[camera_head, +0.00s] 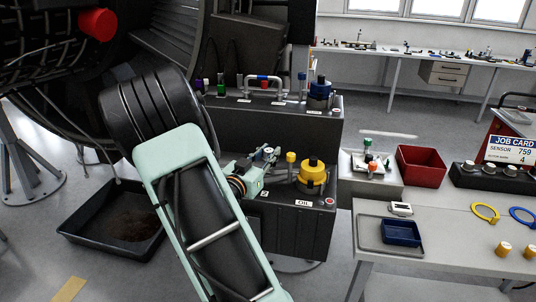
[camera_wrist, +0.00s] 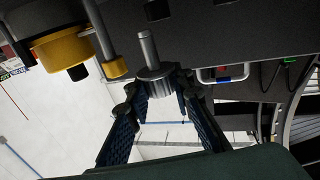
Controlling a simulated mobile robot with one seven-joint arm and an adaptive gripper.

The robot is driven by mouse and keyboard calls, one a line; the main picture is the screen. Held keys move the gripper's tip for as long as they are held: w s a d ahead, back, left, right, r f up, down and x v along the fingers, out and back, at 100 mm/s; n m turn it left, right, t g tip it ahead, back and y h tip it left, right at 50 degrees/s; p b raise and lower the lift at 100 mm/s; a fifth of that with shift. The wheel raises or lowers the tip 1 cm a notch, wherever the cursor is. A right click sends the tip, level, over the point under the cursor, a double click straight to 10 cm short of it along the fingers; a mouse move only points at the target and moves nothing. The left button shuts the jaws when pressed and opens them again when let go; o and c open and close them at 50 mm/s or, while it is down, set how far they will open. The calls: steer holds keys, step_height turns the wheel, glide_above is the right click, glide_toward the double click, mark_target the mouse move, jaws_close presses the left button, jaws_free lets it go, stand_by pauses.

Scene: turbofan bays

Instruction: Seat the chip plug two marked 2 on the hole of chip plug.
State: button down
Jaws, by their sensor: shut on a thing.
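My gripper (camera_head: 266,158) reaches over the top of the lower dark box labelled OIL (camera_head: 290,230). In the wrist view my gripper (camera_wrist: 155,88) is shut on a grey metal plug with a ribbed body and a thin stem (camera_wrist: 149,50), which I take to be the chip plug; no mark 2 can be read on it. The plug is close to the dark box face, and I cannot tell whether it touches it. The hole of the chip plug cannot be made out. The plug is too small to tell apart in the head view.
A large yellow cap (camera_head: 313,173) and a small yellow-topped post (camera_head: 291,158) stand right of my gripper. A red bin (camera_head: 421,166) and blue tray (camera_head: 401,232) are at right.

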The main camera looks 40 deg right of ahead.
steer(key=shift+a, duration=0.1)
steer(key=shift+f+b, duration=0.2)
steer(key=shift+b, duration=0.1)
steer(key=b, duration=0.4)
glide_above(268, 179)
steer(key=s+a, duration=0.2)
step_height(268, 179, down, 5)
steer(key=shift+d+r, duration=0.1)
steer(key=shift+d, duration=0.05)
steer(key=shift+f+b, duration=2.35)
steer(key=shift+b, duration=0.35)
stand_by(1.7)
steer(key=c, duration=1.6)
jaws_free()
steer(key=shift+o, duration=0.3)
steer(key=o, duration=0.3)
